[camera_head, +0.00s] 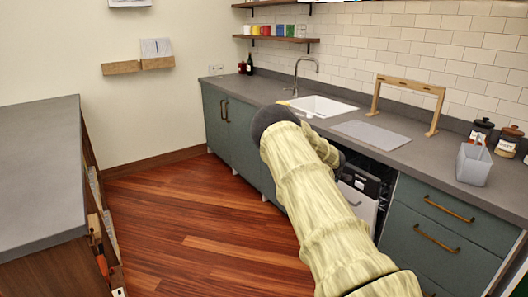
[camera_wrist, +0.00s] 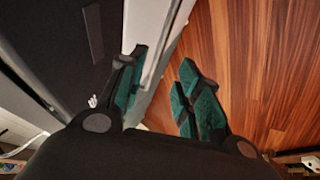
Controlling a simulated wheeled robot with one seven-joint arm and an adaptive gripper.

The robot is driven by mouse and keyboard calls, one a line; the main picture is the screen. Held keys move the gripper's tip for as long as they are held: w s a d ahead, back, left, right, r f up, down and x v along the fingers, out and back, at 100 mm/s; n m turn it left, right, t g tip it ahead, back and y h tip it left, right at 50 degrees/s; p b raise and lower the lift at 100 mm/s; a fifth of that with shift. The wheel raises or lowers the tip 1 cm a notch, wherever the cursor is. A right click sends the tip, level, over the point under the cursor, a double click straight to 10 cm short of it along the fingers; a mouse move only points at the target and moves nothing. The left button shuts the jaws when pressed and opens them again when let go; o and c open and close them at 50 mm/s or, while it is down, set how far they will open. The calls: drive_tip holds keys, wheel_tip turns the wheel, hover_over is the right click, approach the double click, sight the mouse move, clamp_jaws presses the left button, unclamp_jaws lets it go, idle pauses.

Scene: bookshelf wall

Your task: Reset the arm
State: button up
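My gripper (camera_wrist: 162,75) shows in the wrist view with its two dark fingers and teal pads spread apart. Nothing is clamped between the pads. A pale panel edge (camera_wrist: 168,45) runs through the gap between the fingers, and I cannot tell how far beyond them it lies. In the head view my arm, in a pale ribbed cover, reaches up from the bottom right toward the counter front and bends at a dark joint. The arm largely hides my gripper there.
An open appliance bay (camera_head: 375,165) with a white panel (camera_head: 358,207) sits below the grey counter (camera_head: 395,150), close to my arm. Drawers (camera_head: 440,235) stand right of it. A grey-topped island (camera_head: 40,165) is at left. Wooden floor (camera_head: 190,225) between is clear.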

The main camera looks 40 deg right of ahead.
drive_tip(key=s+a+f+m+y+p, duration=0.15)
drive_tip(key=s+a+f, duration=0.45)
drive_tip(key=a, duration=0.6)
drive_tip(key=s+a+f+y, duration=0.2)
drive_tip(key=s+a+f, duration=0.1)
drive_tip(key=a+f, duration=0.75)
drive_tip(key=s+a+f+y, duration=0.1)
drive_tip(key=s+a+f, duration=0.45)
drive_tip(key=a, duration=0.75)
drive_tip(key=s+a+f+g+y+p, duration=0.1)
drive_tip(key=s+a, duration=0.6)
drive_tip(key=a, duration=0.3)
drive_tip(key=s+a+f+g, duration=0.1)
drive_tip(key=s+a+f, duration=0.1)
drive_tip(key=s+a, duration=0.6)
drive_tip(key=s+a+r+g, duration=0.1)
drive_tip(key=s+a+r, duration=0.1)
drive_tip(key=s+a, duration=0.4)
drive_tip(key=s+a+r+g, duration=0.1)
drive_tip(key=s+a+r, duration=0.2)
drive_tip(key=s+a, duration=0.4)
drive_tip(key=shift+s+a+g+p, duration=0.15)
drive_tip(key=shift+s+g+p, duration=0.25)
drive_tip(key=shift+s, duration=0.3)
